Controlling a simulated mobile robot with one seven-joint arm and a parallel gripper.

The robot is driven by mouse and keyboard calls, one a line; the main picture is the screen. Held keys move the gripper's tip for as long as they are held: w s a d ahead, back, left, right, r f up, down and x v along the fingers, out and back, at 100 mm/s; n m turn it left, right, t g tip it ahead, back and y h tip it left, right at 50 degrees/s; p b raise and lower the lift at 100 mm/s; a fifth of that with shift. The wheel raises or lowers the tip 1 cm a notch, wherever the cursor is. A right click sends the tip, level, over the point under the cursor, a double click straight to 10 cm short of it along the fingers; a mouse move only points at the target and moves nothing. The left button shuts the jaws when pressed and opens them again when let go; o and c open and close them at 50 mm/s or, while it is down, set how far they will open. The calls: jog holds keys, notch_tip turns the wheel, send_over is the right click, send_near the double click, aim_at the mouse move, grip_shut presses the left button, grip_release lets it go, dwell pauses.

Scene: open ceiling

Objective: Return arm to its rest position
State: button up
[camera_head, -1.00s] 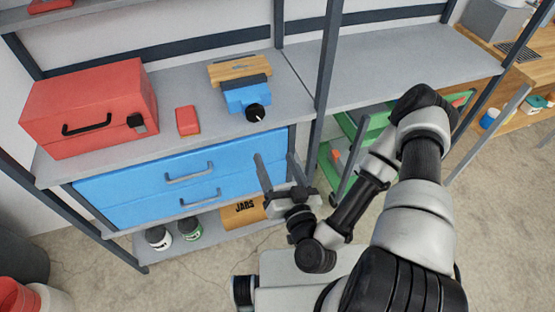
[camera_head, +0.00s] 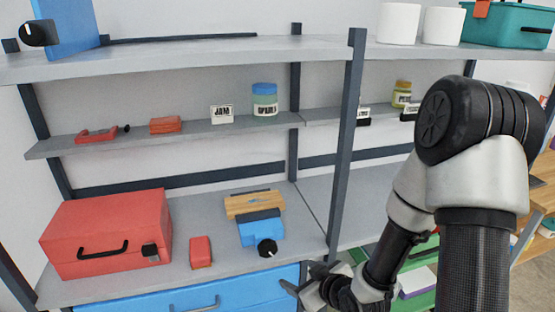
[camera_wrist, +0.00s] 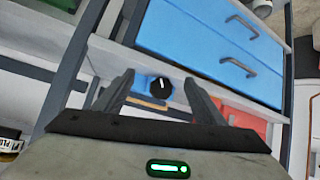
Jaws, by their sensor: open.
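My gripper (camera_wrist: 158,95) is open in the wrist view, its two dark fingers apart with nothing held between them. In the head view my gripper (camera_head: 296,280) is low, in front of the right end of the blue drawer unit (camera_head: 235,299); its fingers are partly cut off or hard to make out. My arm is bent, with a large black joint high on the right. In the wrist view a blue device with a black knob (camera_wrist: 160,88) shows beyond the fingers; it also shows on the shelf in the head view (camera_head: 262,229), apart from the gripper.
A red toolbox (camera_head: 105,232) and a small red box (camera_head: 201,252) stand on the middle shelf. A dark shelf post (camera_head: 347,150) stands close to my arm. Upper shelves hold a jar (camera_head: 264,100), labels and white containers (camera_head: 398,23). The right shelf surface (camera_head: 318,197) is mostly bare.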

jog(key=s+d+r+m+g+h+p, duration=0.1)
jog(key=s+d+r+m+h, duration=0.15)
jog(key=d+r, duration=0.45)
jog(key=s+d+r+m+g+h+p, duration=0.1)
jog(key=d+r+h, duration=0.15)
jog(key=r, duration=0.85)
jog(key=s+a+r+m+g+p, duration=0.1)
jog(key=s+r+m, duration=0.3)
jog(key=s+r, duration=0.9)
jog(key=s+p, duration=0.1)
jog(key=s, duration=0.2)
jog(key=shift+s+a+g, duration=0.15)
jog(key=shift+a+g, duration=0.2)
jog(key=shift+g, duration=0.05)
